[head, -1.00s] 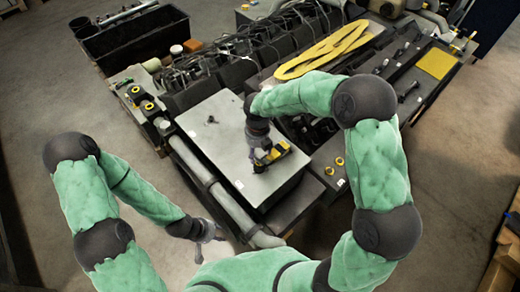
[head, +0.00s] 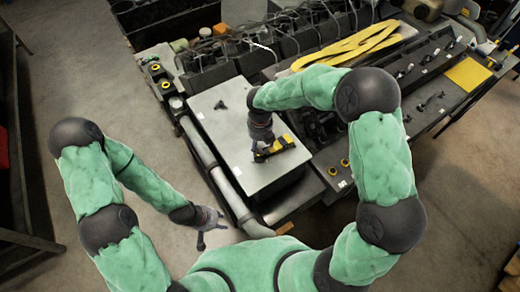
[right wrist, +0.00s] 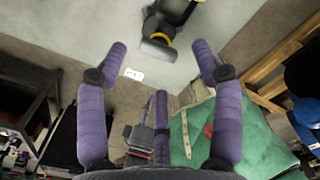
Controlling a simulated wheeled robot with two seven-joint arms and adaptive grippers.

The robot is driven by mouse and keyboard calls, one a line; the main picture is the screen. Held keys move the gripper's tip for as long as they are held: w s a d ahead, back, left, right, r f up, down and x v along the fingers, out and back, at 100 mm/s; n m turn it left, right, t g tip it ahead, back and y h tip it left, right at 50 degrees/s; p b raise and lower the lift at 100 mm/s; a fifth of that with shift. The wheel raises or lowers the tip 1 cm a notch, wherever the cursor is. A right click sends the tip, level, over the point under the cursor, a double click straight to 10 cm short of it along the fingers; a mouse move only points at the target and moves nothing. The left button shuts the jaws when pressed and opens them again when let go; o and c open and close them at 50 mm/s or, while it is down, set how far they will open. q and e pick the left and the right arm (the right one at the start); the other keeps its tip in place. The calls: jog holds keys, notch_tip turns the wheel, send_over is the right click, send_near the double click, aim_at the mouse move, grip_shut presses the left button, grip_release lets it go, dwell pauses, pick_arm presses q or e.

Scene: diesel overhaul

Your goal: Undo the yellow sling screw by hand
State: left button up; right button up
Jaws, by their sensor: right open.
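A yellow sling (head: 345,46) lies in flat loops on the engine at the back. I cannot make out its screw for certain. A black-and-yellow fitting (head: 283,144) sits on the grey metal plate (head: 235,150), and its dark body with a yellow ring shows at the top of the right wrist view (right wrist: 168,28). My right gripper (head: 262,152) is low over the plate beside this fitting. In the right wrist view its purple fingers (right wrist: 159,55) are spread and empty, with the fitting beyond the tips. My left gripper (head: 210,236) hangs over the floor left of the plate, fingers apart and empty.
A small dark knob (head: 220,104) stands on the plate. A grey pipe (head: 212,165) runs along its left side. Yellow-topped parts (head: 155,67) sit at the upper left, and a yellow pad (head: 467,74) lies at the right. The floor at left is open.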

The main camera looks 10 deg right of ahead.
aim_at(260, 150)
jog(key=m, duration=0.3)
jog(key=shift+w+a+m, duration=0.1)
jog(key=shift+a+m, duration=0.05)
jog(key=shift+m, duration=0.75)
jog(key=shift+f+m+b, duration=0.15)
jog(key=shift+m+b, duration=0.7)
jog(key=shift+m, duration=0.35)
jog(key=shift+m+b, duration=0.6)
jog(key=shift+m, duration=0.5)
jog(key=m+b, duration=0.2)
jog(key=m, duration=0.3)
jog(key=shift+m, duration=0.4)
jog(key=m+b, duration=0.2)
jog(key=m, duration=0.4)
jog(key=shift+m+b, duration=0.35)
jog(key=shift+m, duration=0.05)
jog(key=m+b, duration=0.1)
jog(key=m, duration=0.2)
jog(key=m+b, duration=0.1)
jog(key=m, duration=0.3)
jog(key=shift+m+b, duration=0.3)
jog(key=shift+m, duration=0.1)
notch_tip(260, 150, down, 5)
jog(key=b, duration=0.3)
